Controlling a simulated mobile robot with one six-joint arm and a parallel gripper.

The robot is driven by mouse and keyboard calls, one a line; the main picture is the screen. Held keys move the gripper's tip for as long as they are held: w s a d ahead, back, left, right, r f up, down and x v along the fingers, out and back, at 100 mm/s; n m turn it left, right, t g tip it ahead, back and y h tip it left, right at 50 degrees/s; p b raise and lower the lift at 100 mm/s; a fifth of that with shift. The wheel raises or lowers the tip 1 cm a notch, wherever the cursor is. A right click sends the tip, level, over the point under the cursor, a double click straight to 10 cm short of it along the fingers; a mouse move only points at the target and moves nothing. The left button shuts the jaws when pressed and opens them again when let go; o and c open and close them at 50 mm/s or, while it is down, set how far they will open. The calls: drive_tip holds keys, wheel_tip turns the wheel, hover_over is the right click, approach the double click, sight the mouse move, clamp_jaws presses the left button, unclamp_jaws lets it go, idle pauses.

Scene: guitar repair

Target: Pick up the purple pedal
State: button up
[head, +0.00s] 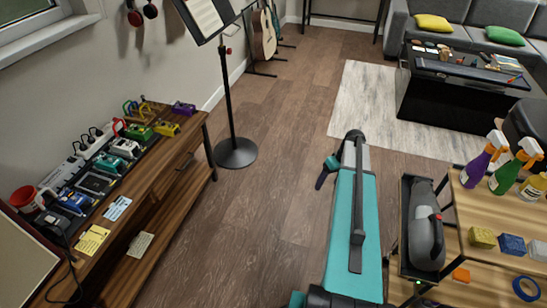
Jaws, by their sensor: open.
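The purple pedal (183,108) is small and sits at the far end of the wooden sideboard (160,180), on the left of the head view. It stands just beyond a yellow pedal (166,128). My teal arm reaches forward over the floor in the middle of the picture. My gripper (321,182) shows small and dark beside the arm's far end, pointing down and to the left. It is open, with nothing seen in it. It is well to the right of the purple pedal, with open floor and the music stand between them.
A music stand (235,152) stands on the floor just right of the sideboard's far end. Other pedals, such as a green one (138,132), crowd the sideboard top. A shelf (500,215) with spray bottles and a vacuum (425,230) is close on the right. The middle floor is clear.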

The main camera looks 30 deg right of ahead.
drive_tip(key=s+d+r+t, duration=0.1)
drive_tip(key=s+d+r, duration=0.2)
drive_tip(key=d+r, duration=0.3)
drive_tip(key=s+d+r+t+h+b, duration=0.1)
drive_tip(key=s+d+r, duration=0.3)
drive_tip(key=d, duration=0.9)
drive_tip(key=s+d+r+t+h, duration=0.1)
drive_tip(key=s+d+r, duration=0.3)
drive_tip(key=d+r, duration=0.5)
drive_tip(key=shift+d+n, duration=0.3)
drive_tip(key=shift+d, duration=0.35)
drive_tip(key=shift+r, duration=0.1)
drive_tip(key=shift+c, duration=0.4)
